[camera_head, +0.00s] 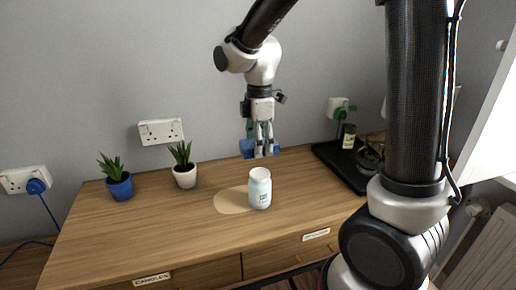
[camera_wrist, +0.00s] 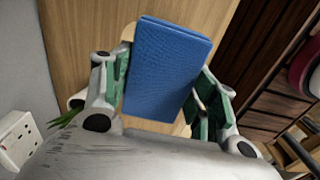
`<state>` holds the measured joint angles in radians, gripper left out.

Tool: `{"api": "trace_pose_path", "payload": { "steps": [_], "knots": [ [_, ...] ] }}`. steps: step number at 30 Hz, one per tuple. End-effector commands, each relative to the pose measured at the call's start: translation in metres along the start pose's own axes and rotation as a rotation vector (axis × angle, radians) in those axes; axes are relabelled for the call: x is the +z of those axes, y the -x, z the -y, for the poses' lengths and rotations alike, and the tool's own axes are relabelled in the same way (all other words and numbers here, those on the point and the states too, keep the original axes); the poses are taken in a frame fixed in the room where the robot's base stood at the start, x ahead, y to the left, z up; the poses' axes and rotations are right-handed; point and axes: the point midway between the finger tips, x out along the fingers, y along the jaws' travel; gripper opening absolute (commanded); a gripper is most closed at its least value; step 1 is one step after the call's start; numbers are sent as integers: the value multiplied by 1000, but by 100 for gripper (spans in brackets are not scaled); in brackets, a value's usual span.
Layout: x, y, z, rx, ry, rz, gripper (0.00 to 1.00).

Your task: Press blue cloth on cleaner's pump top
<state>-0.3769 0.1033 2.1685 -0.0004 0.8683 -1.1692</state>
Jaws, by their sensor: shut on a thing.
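My gripper (camera_head: 262,152) hangs over the back of the wooden table, shut on the folded blue cloth (camera_head: 246,149). In the wrist view the cloth (camera_wrist: 166,72) is a flat blue textured rectangle between the two green-padded fingers. A white bottle with a pale blue lower part and dark print (camera_head: 260,190) stands upright at the middle of the table. It seems to be the cleaner; I cannot make out a pump on its top. The gripper and cloth are behind and above it, apart from it.
A pale oval patch (camera_head: 228,201) lies left of the bottle. Plants in a blue pot (camera_head: 120,188) and a white pot (camera_head: 185,176) stand at the back left. A black tray (camera_head: 330,158) with a jar (camera_head: 348,137) is at the right. The table's front left is clear.

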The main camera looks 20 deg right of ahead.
Motion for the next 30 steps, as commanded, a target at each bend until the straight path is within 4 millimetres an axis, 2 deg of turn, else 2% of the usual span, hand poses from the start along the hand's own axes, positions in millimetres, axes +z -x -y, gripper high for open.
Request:
{"api": "trace_pose_path", "payload": {
  "steps": [7, 21, 30],
  "knots": [
    [2, -8, 5, -2, -51, 1, 39],
    [2, -54, 5, -2, -49, 1, 39],
    [2, -61, 5, 0, -49, 0, 39]
  ]
}}
